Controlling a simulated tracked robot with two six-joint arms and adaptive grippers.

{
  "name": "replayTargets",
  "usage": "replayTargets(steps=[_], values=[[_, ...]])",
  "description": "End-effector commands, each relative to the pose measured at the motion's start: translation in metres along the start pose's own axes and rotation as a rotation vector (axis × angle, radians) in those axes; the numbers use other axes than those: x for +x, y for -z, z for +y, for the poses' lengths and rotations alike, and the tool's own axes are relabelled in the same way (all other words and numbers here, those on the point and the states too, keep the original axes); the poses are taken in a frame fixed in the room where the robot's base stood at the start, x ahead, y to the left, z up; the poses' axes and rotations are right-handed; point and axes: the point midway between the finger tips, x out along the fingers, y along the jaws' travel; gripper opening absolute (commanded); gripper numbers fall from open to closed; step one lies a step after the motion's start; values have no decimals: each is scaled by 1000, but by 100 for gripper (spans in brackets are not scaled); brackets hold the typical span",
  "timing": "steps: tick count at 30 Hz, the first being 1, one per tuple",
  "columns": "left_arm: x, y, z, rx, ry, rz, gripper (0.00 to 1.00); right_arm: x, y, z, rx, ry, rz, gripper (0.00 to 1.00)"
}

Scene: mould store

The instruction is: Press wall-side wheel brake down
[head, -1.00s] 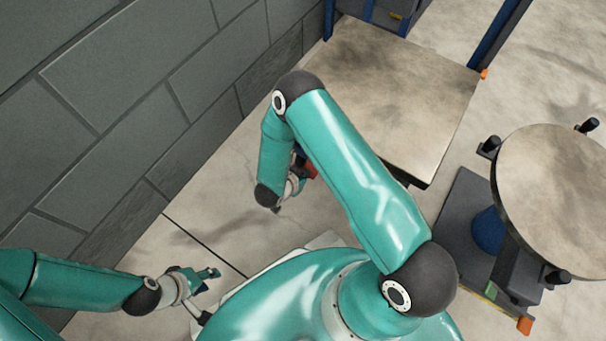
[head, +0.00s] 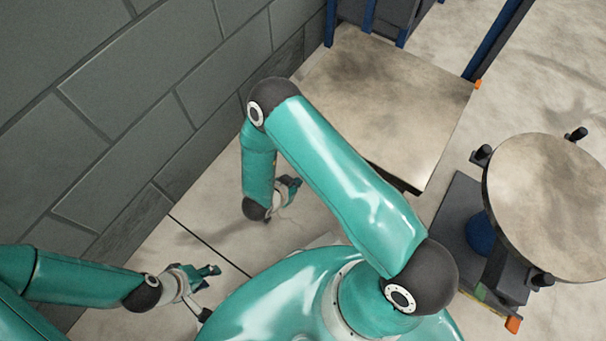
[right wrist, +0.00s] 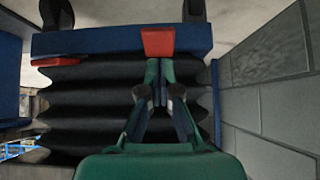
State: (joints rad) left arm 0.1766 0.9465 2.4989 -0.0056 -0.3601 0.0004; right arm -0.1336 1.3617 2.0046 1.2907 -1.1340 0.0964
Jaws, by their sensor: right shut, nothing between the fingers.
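A lift table (head: 400,90) with a worn pale top stands by the wall. In the right wrist view its blue frame (right wrist: 100,42) and black bellows (right wrist: 90,95) show. The wall-side wheel brake is a red pedal (right wrist: 158,42) on that frame, on the side nearer the wall; a second red pedal (right wrist: 60,61) sits further left. My right gripper (right wrist: 162,70) is shut and empty, its fingertips just at the lower edge of the wall-side pedal; I cannot tell whether they touch. It also shows in the head view (head: 290,187). My left gripper (head: 211,277) is away at lower left; its fingers look apart.
A grey block wall (head: 120,110) runs along the left, close to my right forearm; it is on the right in the wrist view. A round-topped stand (head: 550,205) with black knobs is at right. Bare floor lies between the wall and the lift table.

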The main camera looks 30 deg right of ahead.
Motion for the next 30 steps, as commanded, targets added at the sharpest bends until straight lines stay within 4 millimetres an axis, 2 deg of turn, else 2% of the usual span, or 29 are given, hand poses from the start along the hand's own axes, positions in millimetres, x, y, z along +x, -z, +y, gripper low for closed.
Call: replayTargets(steps=[1, 3, 9, 14, 30], values=[[-7, 0, 3, 0, 0, 0, 40, -14, -1, -1, -3, 4, 1, 0], [-11, 0, 4, 0, 0, 0, 40, -27, -6, -1, -3, 4, 0, 0], [-17, 0, 6, 0, 0, 0, 40, -49, -14, 0, 0, 1, 1, 0], [-18, 0, 6, 0, 0, 0, 40, -54, -17, 0, 1, -1, 1, 0], [-18, 0, 6, 0, 0, 0, 40, -51, -15, 3, 8, -10, 0, 0]])
